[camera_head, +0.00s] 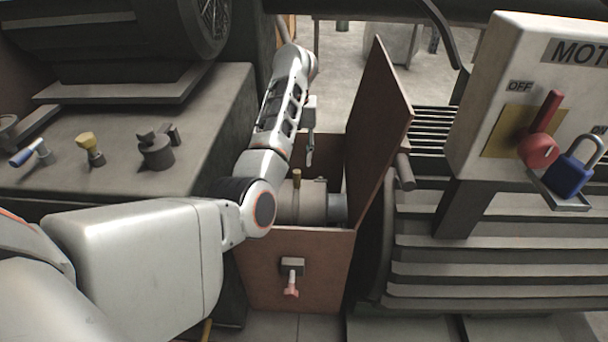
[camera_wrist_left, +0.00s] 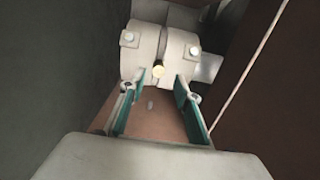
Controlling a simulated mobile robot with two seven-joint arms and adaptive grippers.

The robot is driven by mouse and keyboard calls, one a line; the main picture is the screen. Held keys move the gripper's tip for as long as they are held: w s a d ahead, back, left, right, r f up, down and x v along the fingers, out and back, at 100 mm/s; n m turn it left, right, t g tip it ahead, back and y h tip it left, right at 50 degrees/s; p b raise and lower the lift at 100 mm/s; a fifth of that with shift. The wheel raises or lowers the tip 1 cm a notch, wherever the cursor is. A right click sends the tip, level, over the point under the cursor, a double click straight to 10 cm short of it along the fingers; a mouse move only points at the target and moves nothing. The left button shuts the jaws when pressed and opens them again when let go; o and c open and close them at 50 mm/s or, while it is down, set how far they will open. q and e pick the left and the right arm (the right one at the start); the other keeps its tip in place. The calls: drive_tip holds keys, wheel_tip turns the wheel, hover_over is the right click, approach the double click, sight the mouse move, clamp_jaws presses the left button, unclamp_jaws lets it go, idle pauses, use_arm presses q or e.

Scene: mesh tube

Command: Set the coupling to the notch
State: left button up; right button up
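The coupling (camera_head: 301,203) is a pale grey cylinder inside an open brown guard box, with a brass-coloured pin (camera_head: 297,178) standing up on it. I cannot make out a notch clearly. My right gripper is not in view.
The box's brown lid (camera_head: 380,125) stands raised on the right, close to the coupling. The ribbed motor and a switch box (camera_head: 500,90) with a blue padlock (camera_head: 568,176) stand right. Small fittings lie on the left bench (camera_head: 215,125).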

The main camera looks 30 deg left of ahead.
sight(297, 171)
use_arm(q)
wheel_tip(297, 171, down, 7)
drive_tip(key=b, duration=0.2)
drive_tip(key=shift+s+a+b, duration=0.1)
drive_tip(key=shift+s+b, duration=0.05)
drive_tip(key=shift+b, duration=0.15)
drive_tip(key=shift+f, duration=0.15)
drive_tip(key=c, duration=0.9)
clamp_jaws()
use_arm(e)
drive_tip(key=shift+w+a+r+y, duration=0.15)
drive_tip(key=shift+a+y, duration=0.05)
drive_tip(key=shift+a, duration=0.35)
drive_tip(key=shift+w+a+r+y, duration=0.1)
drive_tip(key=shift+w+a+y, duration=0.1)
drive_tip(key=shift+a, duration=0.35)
